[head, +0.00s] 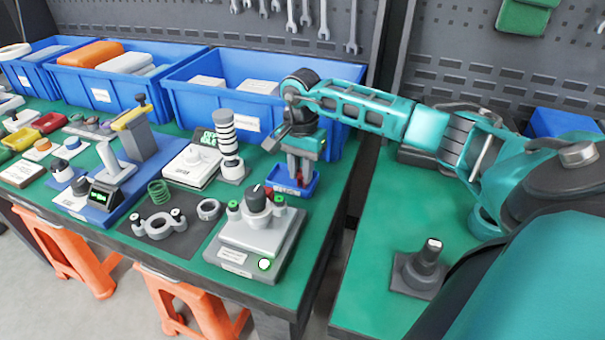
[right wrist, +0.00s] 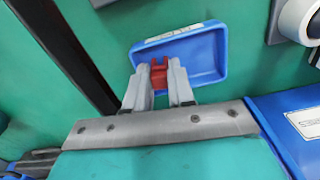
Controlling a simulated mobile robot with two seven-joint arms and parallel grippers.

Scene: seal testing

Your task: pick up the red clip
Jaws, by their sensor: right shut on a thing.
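The red clip (right wrist: 158,76) shows between my right gripper's fingertips (right wrist: 160,80) in the right wrist view, over the small blue tray (right wrist: 206,50). The fingers are shut on the clip. In the head view, my right gripper (head: 300,176) points down at the small blue tray (head: 286,188) near the table's right side. A bit of red shows at the fingertips there. I cannot tell whether the clip still touches the tray floor. My left gripper is not in view.
Large blue bins (head: 228,108) stand behind the tray. A grey test device with green knobs (head: 262,240) sits in front of it. A white-and-black striped column (head: 228,145) stands to its left. A gap separates this table from the green table (head: 390,215) at right.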

